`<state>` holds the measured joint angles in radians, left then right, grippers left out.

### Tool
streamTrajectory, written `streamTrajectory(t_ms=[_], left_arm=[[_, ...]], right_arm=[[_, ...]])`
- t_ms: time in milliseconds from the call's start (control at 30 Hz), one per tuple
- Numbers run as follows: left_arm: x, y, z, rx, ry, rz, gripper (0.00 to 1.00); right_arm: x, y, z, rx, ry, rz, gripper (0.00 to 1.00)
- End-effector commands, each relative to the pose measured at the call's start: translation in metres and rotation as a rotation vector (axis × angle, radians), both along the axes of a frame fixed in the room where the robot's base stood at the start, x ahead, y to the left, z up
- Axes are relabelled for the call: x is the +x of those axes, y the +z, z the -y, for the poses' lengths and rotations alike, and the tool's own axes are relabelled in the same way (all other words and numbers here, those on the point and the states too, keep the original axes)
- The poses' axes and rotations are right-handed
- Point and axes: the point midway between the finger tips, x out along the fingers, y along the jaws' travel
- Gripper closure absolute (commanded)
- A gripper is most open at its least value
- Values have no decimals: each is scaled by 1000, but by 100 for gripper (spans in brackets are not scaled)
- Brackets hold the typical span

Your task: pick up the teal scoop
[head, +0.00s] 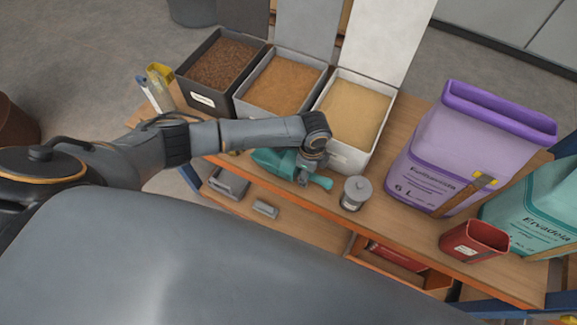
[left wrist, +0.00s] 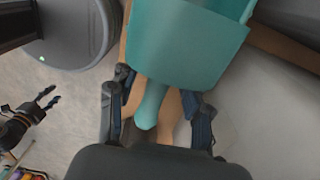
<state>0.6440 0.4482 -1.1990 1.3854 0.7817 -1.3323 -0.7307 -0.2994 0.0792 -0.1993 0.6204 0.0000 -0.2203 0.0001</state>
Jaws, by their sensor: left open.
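The teal scoop (head: 275,161) lies on the wooden bench in front of the bins, its handle pointing right. My left gripper (head: 304,173) is over the handle end and hides part of the scoop. In the left wrist view the scoop's wide teal bowl (left wrist: 185,45) is at the top and its handle (left wrist: 152,104) runs down between the two parted fingers of my left gripper (left wrist: 160,108). Contact with the handle cannot be told. A second gripper, apparently my right one (left wrist: 46,100), shows at the lower left, fingers apart and empty.
Three bins of brown (head: 262,109), tan and pale grain stand behind the scoop. A lidded grey canister (head: 355,193) is close on its right. A purple sack (head: 447,150), a teal sack (head: 535,213) and a red cup (head: 474,241) are farther right.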

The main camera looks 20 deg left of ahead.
Motion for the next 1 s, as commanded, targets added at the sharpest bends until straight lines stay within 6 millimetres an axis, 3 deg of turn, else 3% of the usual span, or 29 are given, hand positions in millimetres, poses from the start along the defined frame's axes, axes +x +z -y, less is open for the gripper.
streamTrajectory(t_ms=[100,333,767,1000], left_arm=[[0,0,0,0,0,0,53],[0,0,0,0,0,0,100],[0,4,0,0,0,1,100],[1,32,0,-2,-1,3,100]], right_arm=[[0,0,-2,2,0,0,60],[-1,0,-2,3,1,-1,60],[-1,0,-2,2,1,0,60],[-1,0,0,1,1,-1,60]])
